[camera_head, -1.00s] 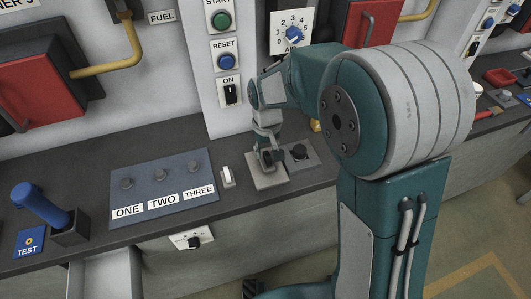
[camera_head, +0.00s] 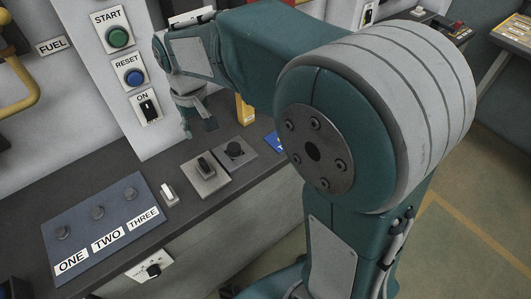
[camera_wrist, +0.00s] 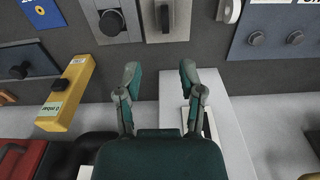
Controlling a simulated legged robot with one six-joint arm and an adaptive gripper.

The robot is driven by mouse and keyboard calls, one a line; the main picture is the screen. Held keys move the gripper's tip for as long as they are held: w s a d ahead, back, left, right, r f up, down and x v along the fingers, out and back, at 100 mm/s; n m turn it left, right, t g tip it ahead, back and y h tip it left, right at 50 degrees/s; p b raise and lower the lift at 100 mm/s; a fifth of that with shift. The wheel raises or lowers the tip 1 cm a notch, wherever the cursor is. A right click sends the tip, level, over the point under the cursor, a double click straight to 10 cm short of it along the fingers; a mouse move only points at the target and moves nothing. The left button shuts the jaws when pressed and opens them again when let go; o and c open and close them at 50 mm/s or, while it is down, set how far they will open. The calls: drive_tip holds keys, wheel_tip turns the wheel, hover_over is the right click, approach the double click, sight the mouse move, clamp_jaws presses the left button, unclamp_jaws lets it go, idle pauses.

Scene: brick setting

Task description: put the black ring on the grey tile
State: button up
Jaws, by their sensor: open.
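A small black piece (camera_head: 206,166), which seems to be the ring, rests on the light grey tile (camera_head: 196,187) on the dark bench. Its hole does not show. In the wrist view the black piece (camera_wrist: 165,18) is a narrow dark shape on the grey tile (camera_wrist: 180,33), at the top edge. My gripper (camera_head: 199,124) is open and empty, raised behind the tile, near the wall.
A darker plate with a black knob (camera_head: 235,149) sits right beside the tile. A white rocker (camera_head: 168,194) and a blue three-knob panel (camera_head: 100,215) lie to the left. A yellow block (camera_head: 244,109) stands behind. The wall has START, RESET and ON controls (camera_head: 134,76).

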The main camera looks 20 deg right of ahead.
drive_tip(key=s+d+r+m+t, duration=0.1)
drive_tip(key=s+d+r+t, duration=0.1)
drive_tip(key=s+d, duration=0.3)
drive_tip(key=s+d+r+m+t, duration=0.2)
drive_tip(key=s+d, duration=0.4)
drive_tip(key=s, duration=0.7)
drive_tip(key=shift+s+d+t, duration=0.15)
drive_tip(key=shift+s+t, duration=0.25)
drive_tip(key=shift+t, duration=0.2)
